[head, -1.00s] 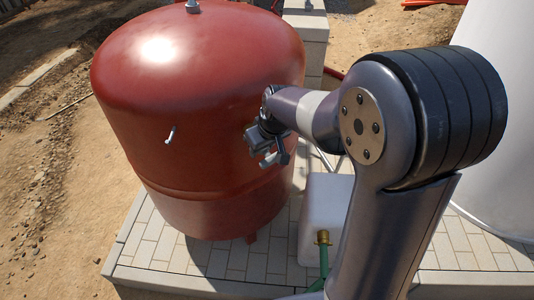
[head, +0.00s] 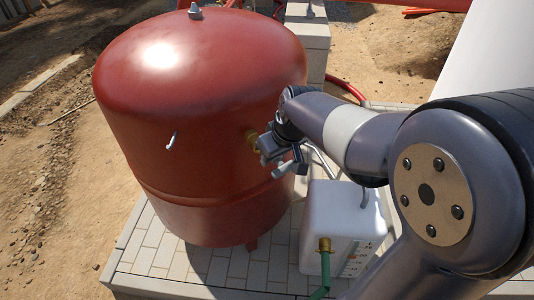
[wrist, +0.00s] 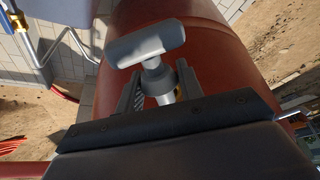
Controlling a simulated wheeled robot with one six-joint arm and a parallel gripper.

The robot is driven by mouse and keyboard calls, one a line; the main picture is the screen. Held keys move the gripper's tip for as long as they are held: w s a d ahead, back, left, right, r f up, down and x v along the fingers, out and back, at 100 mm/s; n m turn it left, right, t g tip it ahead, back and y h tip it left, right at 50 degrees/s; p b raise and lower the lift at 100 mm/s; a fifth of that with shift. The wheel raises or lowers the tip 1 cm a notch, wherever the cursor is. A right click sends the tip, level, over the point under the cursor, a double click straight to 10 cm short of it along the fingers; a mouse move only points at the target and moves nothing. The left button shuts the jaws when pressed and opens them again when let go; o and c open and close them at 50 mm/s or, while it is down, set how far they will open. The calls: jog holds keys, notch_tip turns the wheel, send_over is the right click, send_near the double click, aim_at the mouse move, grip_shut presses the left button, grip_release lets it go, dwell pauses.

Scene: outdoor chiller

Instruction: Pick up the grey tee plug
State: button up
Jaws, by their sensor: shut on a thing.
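The grey tee plug (wrist: 146,46) shows in the wrist view with its crossbar up and its stem running down between the two fingers. My gripper (wrist: 160,90) is shut on its stem. In the head view my gripper (head: 270,146) is beside the right side of the red tank (head: 190,110), and the tee plug (head: 284,170) sticks out below it. A brass fitting (head: 252,139) shows on the tank wall just left of the gripper. A bit of brass is also seen behind the fingers in the wrist view. I cannot tell whether the plug's tip touches the fitting.
A white container (head: 335,212) stands below my arm, with a brass valve (head: 325,246) and green hose in front. A small lever (head: 171,141) juts from the tank's front. A red hose (head: 350,88) runs behind. Sandy ground is open at the left.

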jog(key=s+d+r, duration=0.4)
jog(key=s, duration=0.4)
jog(key=shift+r+b, duration=0.3)
jog(key=shift+b, duration=0.15)
jog(key=shift+s+d, duration=0.1)
jog(key=o, duration=0.6)
jog(key=shift+c, duration=0.2)
grip_shut()
